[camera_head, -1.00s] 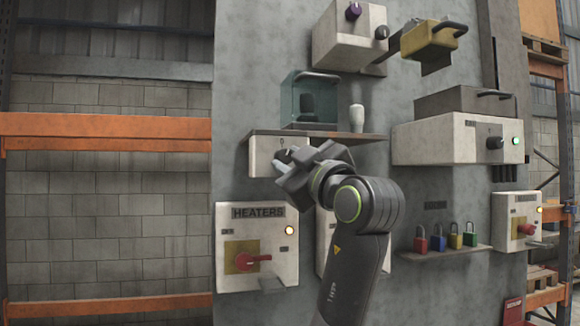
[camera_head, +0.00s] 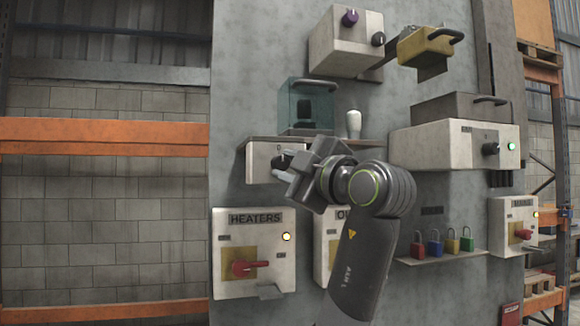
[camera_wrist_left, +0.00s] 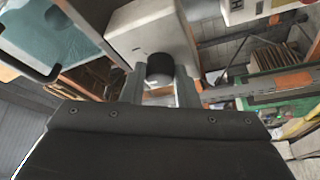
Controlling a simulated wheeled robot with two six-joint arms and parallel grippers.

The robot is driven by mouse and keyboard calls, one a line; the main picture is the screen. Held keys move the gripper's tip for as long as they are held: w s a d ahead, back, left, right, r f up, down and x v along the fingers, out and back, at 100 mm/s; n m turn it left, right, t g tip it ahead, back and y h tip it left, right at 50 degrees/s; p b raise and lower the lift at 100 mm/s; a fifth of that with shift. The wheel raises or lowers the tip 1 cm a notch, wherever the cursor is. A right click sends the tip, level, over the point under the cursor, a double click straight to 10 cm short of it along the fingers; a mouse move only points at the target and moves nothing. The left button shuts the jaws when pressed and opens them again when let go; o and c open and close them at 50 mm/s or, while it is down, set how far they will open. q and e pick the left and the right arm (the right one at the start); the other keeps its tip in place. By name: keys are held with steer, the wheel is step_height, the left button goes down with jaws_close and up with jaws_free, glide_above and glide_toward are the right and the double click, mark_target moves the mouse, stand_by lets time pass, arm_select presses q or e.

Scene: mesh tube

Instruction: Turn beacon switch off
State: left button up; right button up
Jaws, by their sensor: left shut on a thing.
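A pale switch box (camera_head: 262,160) hangs under the small shelf in the head view, with a black round knob (camera_head: 279,162) on its front. My left gripper (camera_head: 289,165) is at this box. In the left wrist view the black knob (camera_wrist_left: 160,69) sits between the two fingers of my left gripper (camera_wrist_left: 160,88), which are shut on it. The pale box (camera_wrist_left: 150,28) is behind the knob. The gripper hides much of the box's front, and I cannot read a beacon label on it. My right gripper is not in view.
Above is the shelf (camera_head: 368,143) with a teal clear cover (camera_head: 293,103) and a white-topped lever (camera_head: 353,123). Below are the HEATERS box (camera_head: 252,272) with a red handle and another box partly behind my arm. Coloured padlocks (camera_head: 434,243) stand at the right.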

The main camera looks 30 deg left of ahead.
arm_select(q)
steer(key=o, duration=1)
steer(key=shift+c, duration=0.2)
steer(key=b+v, duration=0.4)
steer(key=v, duration=1.3)
steer(key=shift+d, duration=0.2)
steer(key=shift+f, duration=0.15)
